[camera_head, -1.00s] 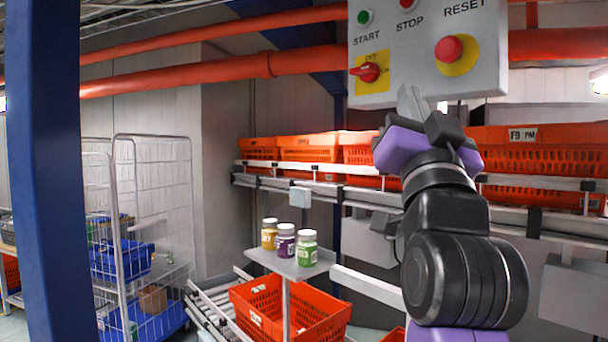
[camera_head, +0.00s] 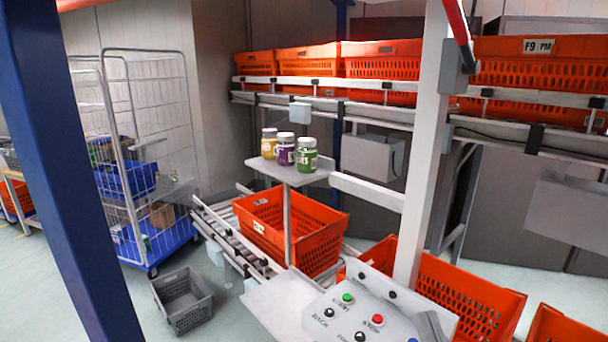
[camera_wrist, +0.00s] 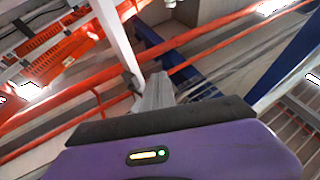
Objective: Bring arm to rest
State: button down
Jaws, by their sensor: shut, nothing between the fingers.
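My gripper (camera_wrist: 157,92) shows in the wrist view, its grey fingers together beyond the purple wrist housing, with nothing between them. It points toward orange rails and blue beams, blurred by the angle, and touches nothing that I can see. The rest of my arm is out of that view.
A control panel (camera_head: 335,318) with green and red buttons is at the bottom. A shelf (camera_head: 262,167) holds three jars. Orange totes (camera_head: 305,62) line the conveyor; another tote (camera_head: 325,240) stands below. A wire cart (camera_head: 145,130) and grey crate (camera_head: 184,300) are left, with open floor around the crate.

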jog(key=s+d+f+m+g+h+b, duration=0.1)
jog(key=s+f+g, duration=0.3)
jog(key=s+f, duration=0.7)
jog(key=s+d+f+m+g+h+b, duration=0.1)
jog(key=s+d+f+g, duration=0.2)
jog(key=s+f, duration=0.8)
jog(key=s+g, duration=0.1)
jog(key=s, duration=0.5)
jog(key=shift+s+d+f+h, duration=0.15)
jog(key=shift+s+f+h, duration=0.15)
jog(key=shift+f+h, duration=0.1)
